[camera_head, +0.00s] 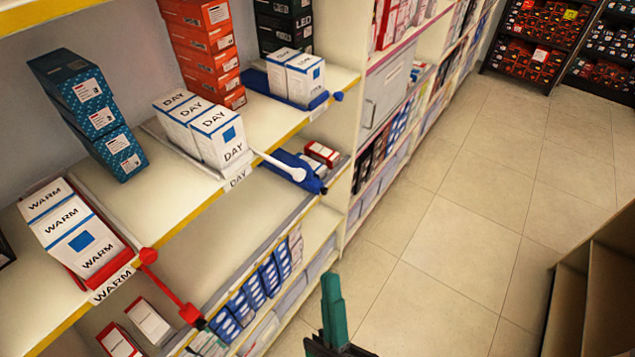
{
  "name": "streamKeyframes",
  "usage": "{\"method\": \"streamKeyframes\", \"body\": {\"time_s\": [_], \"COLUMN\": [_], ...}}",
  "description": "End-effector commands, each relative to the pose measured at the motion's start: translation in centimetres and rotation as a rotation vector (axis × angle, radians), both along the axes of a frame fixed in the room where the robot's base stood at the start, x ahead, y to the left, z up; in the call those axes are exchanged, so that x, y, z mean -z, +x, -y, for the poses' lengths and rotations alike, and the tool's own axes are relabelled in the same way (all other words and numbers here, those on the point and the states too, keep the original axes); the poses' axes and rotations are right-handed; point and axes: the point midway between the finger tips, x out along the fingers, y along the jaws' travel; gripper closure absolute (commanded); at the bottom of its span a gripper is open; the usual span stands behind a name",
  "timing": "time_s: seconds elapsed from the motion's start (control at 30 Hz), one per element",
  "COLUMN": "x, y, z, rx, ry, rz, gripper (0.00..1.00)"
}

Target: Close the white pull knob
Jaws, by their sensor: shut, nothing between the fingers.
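The white pull knob (298,174) is at the end of a white rod (273,161) that sticks out past the shelf's yellow front edge. The rod starts by the tray holding the white boxes marked DAY (205,130). My gripper (332,287) is at the bottom middle, over the aisle, with teal fingers shut and nothing between them. It is below and to the right of the knob in the picture, clear of it and of the shelf.
A red pull knob (190,313) sticks out from the WARM boxes' tray (108,276) at lower left. A blue pull knob (338,96) sits close to its tray at the back. The tiled floor (440,230) is open. A brown shelf unit (600,285) stands at the right.

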Motion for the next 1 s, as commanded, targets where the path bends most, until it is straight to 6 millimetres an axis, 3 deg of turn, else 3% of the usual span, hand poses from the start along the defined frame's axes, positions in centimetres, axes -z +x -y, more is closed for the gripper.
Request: {"method": "streamKeyframes", "body": {"time_s": [0.1,0.3,0.57,0.77,1.0], "x": [-3.1,-6.2,-7.6,-7.4,-7.1], "y": [0.8,1.9,4.1,6.4,8.4], "z": [-0.1,-0.6,-0.5,2.3,7.0], "rx": [0.058,0.15,0.255,0.323,0.359], "ry": [-0.193,-0.537,-1.013,-1.395,-1.763], "rz": [0.154,0.368,0.573,0.658,0.673], "gripper": [1.0,1.0,1.0,1.0,1.0]}}
